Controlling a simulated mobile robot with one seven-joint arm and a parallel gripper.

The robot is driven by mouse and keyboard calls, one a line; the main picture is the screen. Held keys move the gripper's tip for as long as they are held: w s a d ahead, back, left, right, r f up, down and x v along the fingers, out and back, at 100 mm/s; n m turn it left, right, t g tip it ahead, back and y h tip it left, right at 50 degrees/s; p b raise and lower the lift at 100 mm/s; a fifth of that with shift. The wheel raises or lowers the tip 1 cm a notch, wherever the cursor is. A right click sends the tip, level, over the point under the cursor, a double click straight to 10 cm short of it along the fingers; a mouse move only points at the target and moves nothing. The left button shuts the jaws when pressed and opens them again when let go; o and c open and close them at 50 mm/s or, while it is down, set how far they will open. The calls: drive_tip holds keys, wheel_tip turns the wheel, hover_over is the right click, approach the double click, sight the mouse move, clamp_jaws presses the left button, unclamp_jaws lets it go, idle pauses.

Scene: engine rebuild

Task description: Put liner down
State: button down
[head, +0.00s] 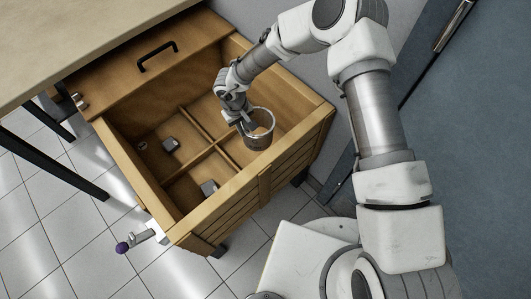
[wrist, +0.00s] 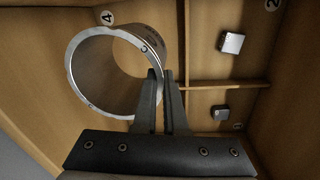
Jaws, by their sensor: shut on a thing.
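The liner (head: 258,130) is a hollow grey metal cylinder with an open top. In the wrist view the liner (wrist: 77,80) shows its bright rim and its bore. My gripper (head: 240,123) is shut on the liner's wall, one finger inside the bore and one outside, as the wrist view of my gripper (wrist: 160,80) shows. The liner is over the right compartment of the wooden crate (head: 280,176), near the label 4. I cannot tell whether its lower end touches the crate's floor.
Wooden dividers (head: 213,148) split the crate into compartments. A table (head: 70,40) stands at the upper left. A blue surface (head: 470,110) is at the right.

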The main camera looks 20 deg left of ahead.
sight(246, 141)
drive_tip(key=f+b, duration=0.4)
drive_tip(key=f, duration=0.1)
drive_tip(key=f+b, duration=0.2)
drive_tip(key=f, duration=0.1)
drive_tip(key=shift+w+d+f, duration=0.1)
drive_tip(key=shift+w+f, duration=0.05)
drive_tip(key=shift+w, duration=0.1)
wheel_tip(246, 141, down, 10)
drive_tip(key=b, duration=0.4)
drive_tip(key=c, duration=1)
unclamp_jaws()
drive_tip(key=shift+b, duration=0.3)
drive_tip(key=r+p, duration=0.1)
drive_tip(key=r, duration=0.3)
drive_tip(key=r+p, duration=0.2)
drive_tip(key=r, duration=0.2)
drive_tip(key=s+r+p, duration=0.1)
drive_tip(key=r, duration=0.3)
drive_tip(key=shift+a, duration=0.35)
